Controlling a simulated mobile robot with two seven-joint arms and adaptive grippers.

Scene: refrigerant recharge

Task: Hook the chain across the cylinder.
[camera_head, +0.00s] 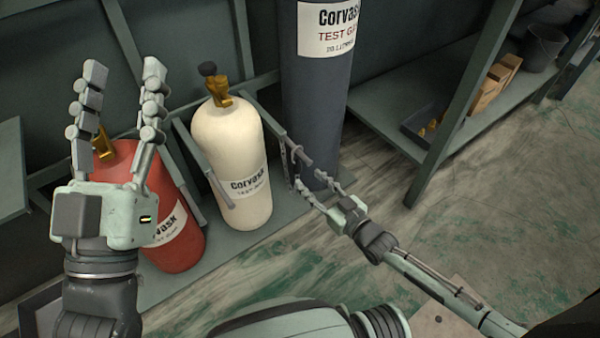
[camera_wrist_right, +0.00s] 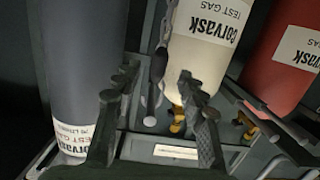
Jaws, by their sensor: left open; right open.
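The cream cylinder (camera_head: 232,150) stands upright in a rack bay, with a brass valve on top; it also shows in the right wrist view (camera_wrist_right: 205,45). A chain (camera_head: 285,160) hangs by the rack arm to its right. In the right wrist view the chain (camera_wrist_right: 168,22) runs to a dark end piece (camera_wrist_right: 158,65), which appears between my fingertips. My right gripper (camera_head: 310,182) is open beside the chain; its fingers also show in the wrist view (camera_wrist_right: 155,80). I cannot tell whether they touch it. My left gripper (camera_head: 122,75) is open and empty, in front of the red cylinder (camera_head: 180,225).
A tall dark grey cylinder (camera_head: 315,100) stands right of the cream one. Rack arms (camera_head: 205,165) stick out between the bays. A shelf (camera_head: 385,125) at right holds a tray, boxes and a bucket (camera_head: 543,48). The floor (camera_head: 490,200) at right is clear.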

